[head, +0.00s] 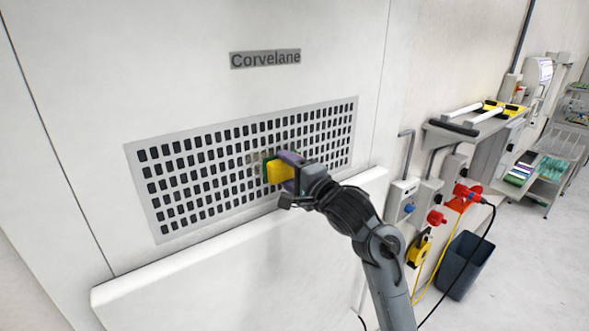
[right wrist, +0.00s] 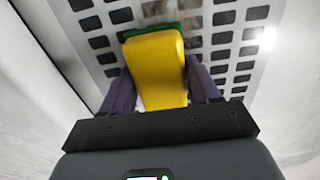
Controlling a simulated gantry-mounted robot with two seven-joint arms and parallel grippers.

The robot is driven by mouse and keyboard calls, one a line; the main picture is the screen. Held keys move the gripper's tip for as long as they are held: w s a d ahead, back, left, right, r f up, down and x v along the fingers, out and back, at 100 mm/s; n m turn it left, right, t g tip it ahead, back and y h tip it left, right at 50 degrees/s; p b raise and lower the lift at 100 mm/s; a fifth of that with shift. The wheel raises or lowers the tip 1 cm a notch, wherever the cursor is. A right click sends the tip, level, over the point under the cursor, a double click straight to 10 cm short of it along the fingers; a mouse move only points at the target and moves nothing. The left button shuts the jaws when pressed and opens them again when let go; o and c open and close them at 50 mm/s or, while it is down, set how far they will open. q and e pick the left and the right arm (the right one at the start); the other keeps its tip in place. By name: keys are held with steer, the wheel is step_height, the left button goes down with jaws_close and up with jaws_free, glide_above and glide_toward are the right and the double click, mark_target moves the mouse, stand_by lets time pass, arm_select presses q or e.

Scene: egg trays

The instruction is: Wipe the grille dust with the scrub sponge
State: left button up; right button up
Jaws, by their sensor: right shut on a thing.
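The grille (head: 210,175) is a pale perforated panel with dark slots on the white wall, below a "Corvelane" label. A small greyish-beige dust patch (head: 254,158) shows on it just left of the sponge. The scrub sponge (head: 277,172) is yellow with a green scrub side that faces the grille. My right gripper (head: 290,170) is shut on the sponge and holds it at the grille, right of its middle. In the right wrist view the sponge (right wrist: 158,70) sits between the two purple fingers. I cannot tell whether its green face touches the grille. My left gripper is not in view.
A white ledge (head: 230,255) juts out below the grille. To the right are wall sockets with red and blue plugs (head: 468,192), hanging cables, a dark bin (head: 466,265), a grey shelf (head: 478,125) and a cart (head: 545,170).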

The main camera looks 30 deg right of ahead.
mark_target(277, 170)
steer(key=shift+s+a, duration=0.15)
steer(key=shift+a, duration=1.05)
steer(key=shift+s+a, duration=0.2)
steer(key=shift+a, duration=1)
steer(key=shift+s+a, duration=0.15)
steer(key=shift+a, duration=1.05)
steer(key=shift+a+b, duration=0.45)
steer(key=shift+a, duration=1.2)
steer(key=shift+a+r+p, duration=0.1)
steer(key=shift+r+p, duration=0.3)
steer(key=shift+r, duration=0.4)
steer(key=shift+w+d+f, duration=0.1)
steer(key=shift+w+d, duration=0.1)
steer(key=shift+d, duration=1.7)
steer(key=shift+w+d, duration=0.2)
steer(key=shift+d, duration=1.7)
steer(key=shift+w+d, duration=0.2)
steer(key=shift+d, duration=1.55)
steer(key=shift+w+d, duration=0.15)
steer(key=shift+d, duration=1.6)
steer(key=shift+w+d, duration=0.15)
steer(key=shift+d, duration=0.6)
steer(key=shift+w+d, duration=0.15)
steer(key=shift+d, duration=0.55)
